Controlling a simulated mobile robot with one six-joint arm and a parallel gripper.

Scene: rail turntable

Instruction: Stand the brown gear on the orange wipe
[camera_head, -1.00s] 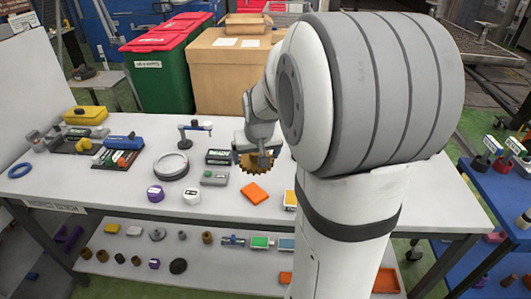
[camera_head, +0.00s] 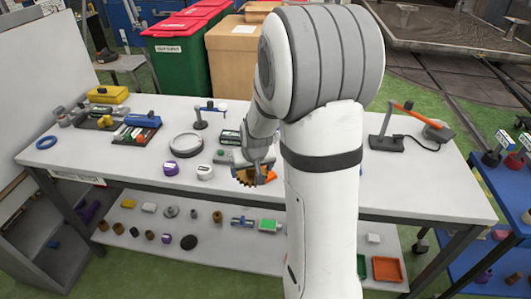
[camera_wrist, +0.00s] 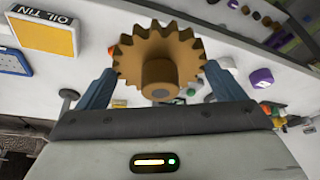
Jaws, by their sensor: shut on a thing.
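The brown gear (camera_head: 247,177) is a toothed disc with a round hub, held in my gripper (camera_head: 264,178) above the front part of the workbench. In the wrist view the gear (camera_wrist: 150,47) sits between the two blue-grey fingers of my gripper (camera_wrist: 160,72), its hub facing the camera. The orange wipe (camera_head: 270,167) lies on the bench top, mostly hidden behind the gear and gripper in the head view. I cannot tell the height gap between gear and wipe. In the wrist view I cannot make the wipe out with certainty.
A purple-and-white pot (camera_head: 170,168), a white pot (camera_head: 205,172) and a round ring-like dial (camera_head: 186,145) stand left of the gear. My arm hides the bench middle.

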